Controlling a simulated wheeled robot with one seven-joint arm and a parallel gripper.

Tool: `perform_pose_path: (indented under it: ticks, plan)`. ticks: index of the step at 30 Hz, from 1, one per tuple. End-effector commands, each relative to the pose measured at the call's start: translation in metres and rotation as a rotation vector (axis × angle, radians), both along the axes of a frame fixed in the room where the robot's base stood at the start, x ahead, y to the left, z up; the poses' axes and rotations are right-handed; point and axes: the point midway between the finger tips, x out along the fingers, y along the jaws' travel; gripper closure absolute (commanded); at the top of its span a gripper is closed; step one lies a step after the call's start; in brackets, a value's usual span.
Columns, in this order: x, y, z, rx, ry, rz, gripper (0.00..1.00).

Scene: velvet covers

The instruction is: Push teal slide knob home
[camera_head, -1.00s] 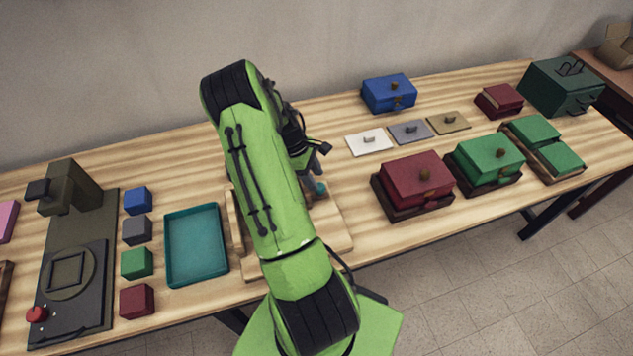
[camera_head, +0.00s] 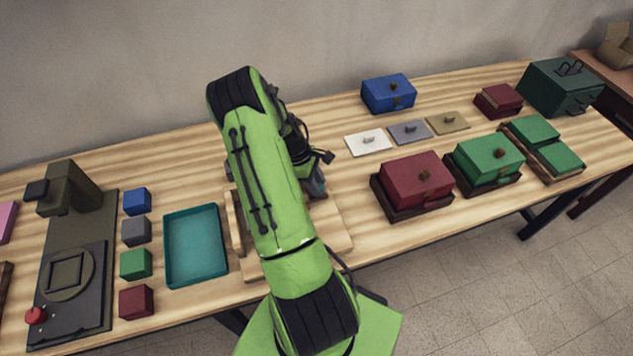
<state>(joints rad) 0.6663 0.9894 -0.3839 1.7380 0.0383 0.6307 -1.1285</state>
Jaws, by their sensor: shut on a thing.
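The teal slide knob is mostly hidden behind my arm and gripper, on the light wooden slide fixture (camera_head: 335,238) in the middle of the table. Only the fixture's right part and its left upright board show beside my green arm. My gripper (camera_head: 317,186) points down over the fixture, just right of the arm. It is shut on the knob, though the contact itself is hard to see. I cannot tell how far along its track the knob sits.
A teal tray (camera_head: 196,282) lies left of the fixture, with several small blocks and a dark press-like machine (camera_head: 75,260) beyond. At right stand a red box (camera_head: 415,180), a green box (camera_head: 485,160) and three flat plates with knobs. Bare table lies between fixture and red box.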

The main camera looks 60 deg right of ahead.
Motion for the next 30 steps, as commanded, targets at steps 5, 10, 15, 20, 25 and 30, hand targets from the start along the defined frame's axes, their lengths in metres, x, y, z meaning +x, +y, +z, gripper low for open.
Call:
perform_pose_path:
  ticks: [5,10,15,20,25,30]
  plan:
    - [0.017,0.016,0.0,0.0,0.0,0.003,1.0]
    - [0.028,0.027,0.0,-0.001,0.001,0.001,1.0]
    - [0.027,0.027,0.0,-0.001,0.0,0.001,1.0]
    - [0.027,0.027,0.0,-0.001,0.0,0.001,0.54]
    - [0.027,0.027,0.0,-0.001,0.0,0.0,0.54]
    - [0.033,0.027,0.014,-0.003,-0.003,0.002,0.54]
